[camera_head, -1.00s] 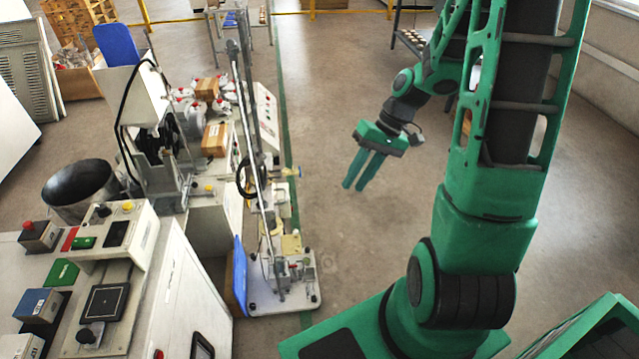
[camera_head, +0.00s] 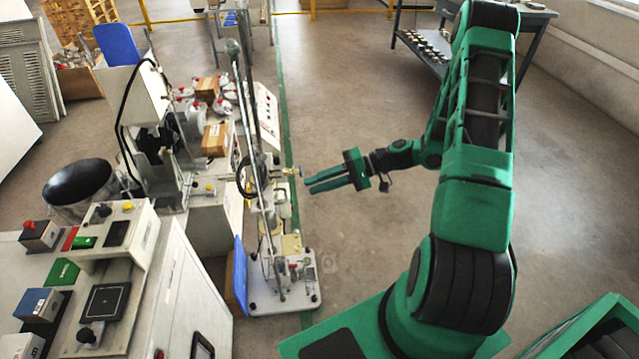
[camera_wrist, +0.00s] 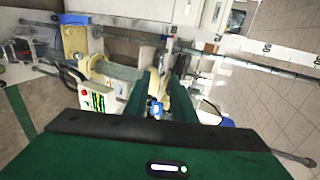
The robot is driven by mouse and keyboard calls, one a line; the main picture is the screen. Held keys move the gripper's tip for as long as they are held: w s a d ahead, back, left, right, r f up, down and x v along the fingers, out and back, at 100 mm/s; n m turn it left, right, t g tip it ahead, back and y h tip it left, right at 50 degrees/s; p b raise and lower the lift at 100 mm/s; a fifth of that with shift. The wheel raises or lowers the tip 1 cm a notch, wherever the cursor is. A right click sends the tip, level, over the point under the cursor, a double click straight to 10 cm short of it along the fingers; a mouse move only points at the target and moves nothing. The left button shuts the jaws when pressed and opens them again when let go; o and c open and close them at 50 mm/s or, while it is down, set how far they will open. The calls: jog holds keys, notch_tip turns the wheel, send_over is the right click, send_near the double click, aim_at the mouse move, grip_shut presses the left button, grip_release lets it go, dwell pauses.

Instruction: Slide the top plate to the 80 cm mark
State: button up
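A tall test stand with slim upright rods (camera_head: 249,110) rises from a pale base plate (camera_head: 300,299) at the left centre of the head view. A small fitting with a yellow end (camera_head: 291,171) sticks out from the rods at mid height. My gripper (camera_head: 307,184) is green, held level and pointing left, just right of the rods, with no clear contact. In the wrist view its two fingers (camera_wrist: 158,88) are apart, with stand parts visible between and beyond them. It appears empty.
A control bench (camera_head: 180,290) stands at the lower left, with a dark round bucket (camera_head: 78,185) behind it. A blue panel (camera_head: 240,275) stands beside the stand's base. A grey table (camera_head: 440,45) is at the back right. The floor right of the stand is clear.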

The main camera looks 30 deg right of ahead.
aim_at(286, 195)
jog(key=x, duration=1)
grip_shut()
jog(key=shift+s+f, duration=0.1)
jog(key=shift+d, duration=0.1)
dwell(0.6)
dwell(0.5)
jog(key=shift+r, duration=3.15)
